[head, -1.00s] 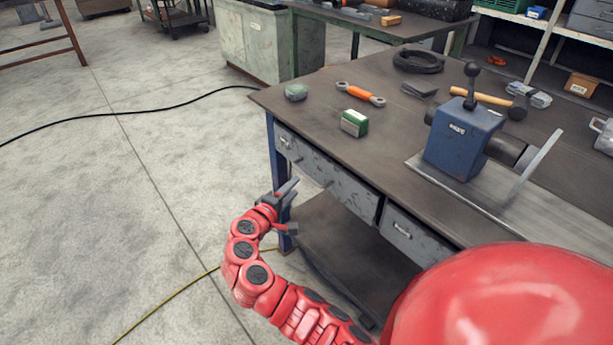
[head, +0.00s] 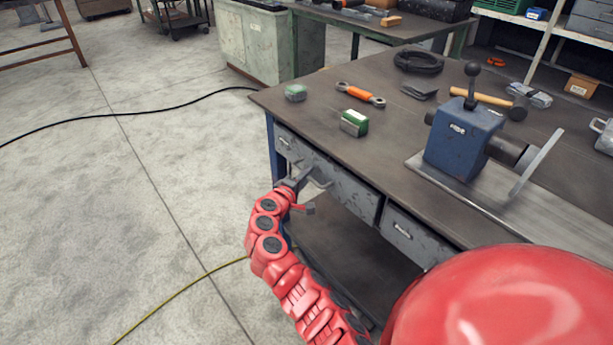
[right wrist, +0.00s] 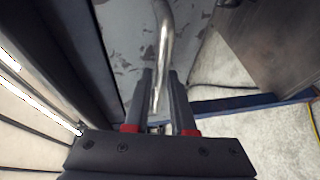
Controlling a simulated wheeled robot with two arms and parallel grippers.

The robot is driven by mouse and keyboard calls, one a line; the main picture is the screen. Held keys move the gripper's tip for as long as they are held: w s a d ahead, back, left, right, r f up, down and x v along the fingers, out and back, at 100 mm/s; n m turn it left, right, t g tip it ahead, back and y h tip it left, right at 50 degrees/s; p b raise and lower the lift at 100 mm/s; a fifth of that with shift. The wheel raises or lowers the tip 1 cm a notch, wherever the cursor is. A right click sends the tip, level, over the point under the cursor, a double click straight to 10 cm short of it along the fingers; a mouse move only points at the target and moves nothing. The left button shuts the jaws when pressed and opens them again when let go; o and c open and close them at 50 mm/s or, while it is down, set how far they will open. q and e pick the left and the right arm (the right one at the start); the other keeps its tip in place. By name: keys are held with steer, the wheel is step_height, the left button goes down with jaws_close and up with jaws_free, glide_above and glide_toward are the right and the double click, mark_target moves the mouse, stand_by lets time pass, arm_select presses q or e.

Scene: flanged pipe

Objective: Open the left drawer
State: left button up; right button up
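The left drawer (head: 349,192) is a worn grey front under the workbench top, and it looks shut in the head view. In the right wrist view its chipped grey face (right wrist: 128,45) shows behind a curved metal bar handle (right wrist: 163,40). My right gripper (head: 307,180) is in front of this drawer. In the right wrist view its two dark fingers (right wrist: 161,82) are open, one on each side of the handle's lower part, with a gap between them. Whether either finger touches the bar I cannot tell. My left gripper is out of view.
A second drawer (head: 410,235) sits to the right, above a lower shelf (head: 335,250). On the workbench top (head: 310,110) are a blue vise-like fixture (head: 462,140), a green box (head: 354,122) and hand tools. The floor at left is open, with cables.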

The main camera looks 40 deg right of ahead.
jaws_close()
stand_by(1.1)
